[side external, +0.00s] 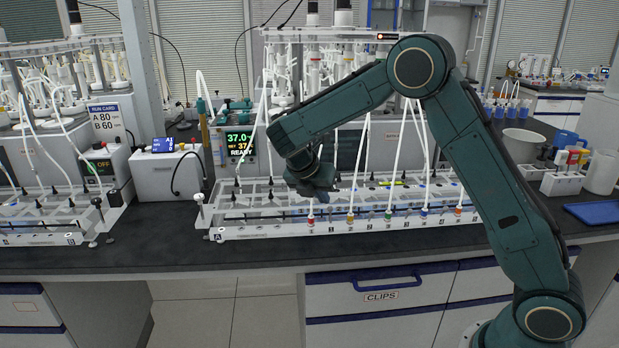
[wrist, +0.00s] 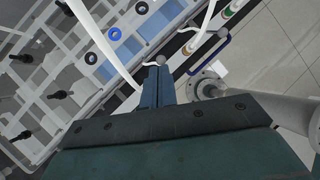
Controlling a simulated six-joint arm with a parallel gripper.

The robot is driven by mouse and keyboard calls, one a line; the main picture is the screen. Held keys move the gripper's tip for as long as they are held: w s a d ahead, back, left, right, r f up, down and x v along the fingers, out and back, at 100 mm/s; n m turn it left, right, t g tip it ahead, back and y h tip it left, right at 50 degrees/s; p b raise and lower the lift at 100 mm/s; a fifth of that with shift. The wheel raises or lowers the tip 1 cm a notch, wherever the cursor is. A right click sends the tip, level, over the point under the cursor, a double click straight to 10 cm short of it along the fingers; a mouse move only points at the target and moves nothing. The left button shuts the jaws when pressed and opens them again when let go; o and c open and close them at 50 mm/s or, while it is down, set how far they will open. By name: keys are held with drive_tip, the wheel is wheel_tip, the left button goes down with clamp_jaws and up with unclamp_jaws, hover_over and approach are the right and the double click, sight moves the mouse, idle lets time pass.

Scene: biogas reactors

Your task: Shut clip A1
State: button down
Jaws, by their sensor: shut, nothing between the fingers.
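My gripper (side external: 316,197) points down over the left part of the middle white rack (side external: 255,232), above its front row of colour-banded ends. In the wrist view its two blue-grey fingers (wrist: 159,70) are together with nothing between them. A small grey ball-ended piece (wrist: 160,60) shows right at the fingertips; I cannot tell whether they touch it. White tubes (wrist: 104,45) pass beside the fingers. The red-banded end (side external: 311,219) stands just below the gripper. No readable A1 label shows, so I cannot tell which part is clip A1 or whether it is shut.
More banded ends, such as the green one (side external: 388,215), stand to the right. A similar rack (side external: 70,238) stands at the left. A controller reading READY (side external: 240,143) is behind. The front strip of the black bench (side external: 150,255) is clear, above a drawer marked CLIPS (side external: 381,296).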

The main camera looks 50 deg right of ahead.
drive_tip(key=shift+a+r, duration=0.25)
drive_tip(key=shift+a, duration=0.15)
drive_tip(key=w+a+r, duration=0.3)
drive_tip(key=a+r, duration=0.1)
drive_tip(key=r, duration=0.6)
drive_tip(key=shift+a+r, duration=0.15)
drive_tip(key=shift+r, duration=0.05)
drive_tip(key=shift+s+r, duration=0.1)
drive_tip(key=shift+r, duration=0.05)
